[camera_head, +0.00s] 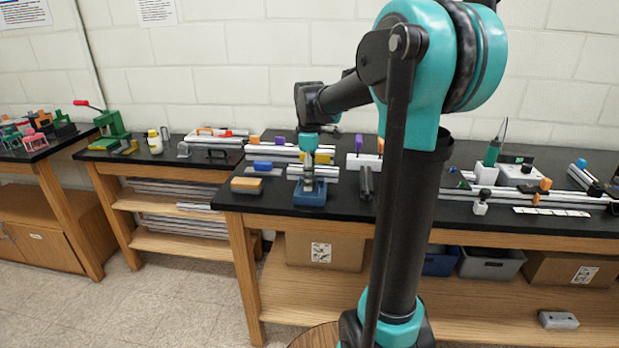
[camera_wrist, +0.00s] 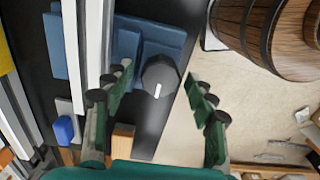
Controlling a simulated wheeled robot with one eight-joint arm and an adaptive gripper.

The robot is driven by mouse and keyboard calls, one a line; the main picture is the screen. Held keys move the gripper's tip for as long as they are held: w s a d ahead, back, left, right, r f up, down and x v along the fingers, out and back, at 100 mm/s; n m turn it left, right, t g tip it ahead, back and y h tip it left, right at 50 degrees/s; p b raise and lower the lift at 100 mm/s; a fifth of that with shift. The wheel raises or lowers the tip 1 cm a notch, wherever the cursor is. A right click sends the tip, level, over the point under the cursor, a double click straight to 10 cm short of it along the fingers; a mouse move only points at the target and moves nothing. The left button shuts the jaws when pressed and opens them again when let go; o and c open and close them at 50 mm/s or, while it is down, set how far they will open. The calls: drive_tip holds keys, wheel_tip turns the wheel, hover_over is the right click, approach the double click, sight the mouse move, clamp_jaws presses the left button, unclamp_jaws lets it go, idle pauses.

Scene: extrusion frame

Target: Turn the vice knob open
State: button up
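The blue vice (camera_head: 310,195) sits near the front edge of the black bench top, and its blue body (camera_wrist: 150,38) shows in the wrist view. Its round dark grey knob (camera_wrist: 161,73) with a white mark faces the wrist camera. My gripper (camera_head: 309,178) points down over the vice. In the wrist view my gripper (camera_wrist: 158,76) is open, with one finger to each side of the knob and a gap on both sides. I cannot tell how deep the knob sits between the fingertips. The knob is hidden in the head view.
Aluminium extrusions (camera_wrist: 96,60) lie close beside the left finger. A wooden block with an orange-brown top (camera_head: 246,185) and a blue block (camera_head: 262,165) lie left of the vice. A wooden barrel (camera_wrist: 262,38) stands on the floor, with open floor beside it.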

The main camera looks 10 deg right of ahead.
wheel_tip(320, 180, up, 12)
idle(0.7)
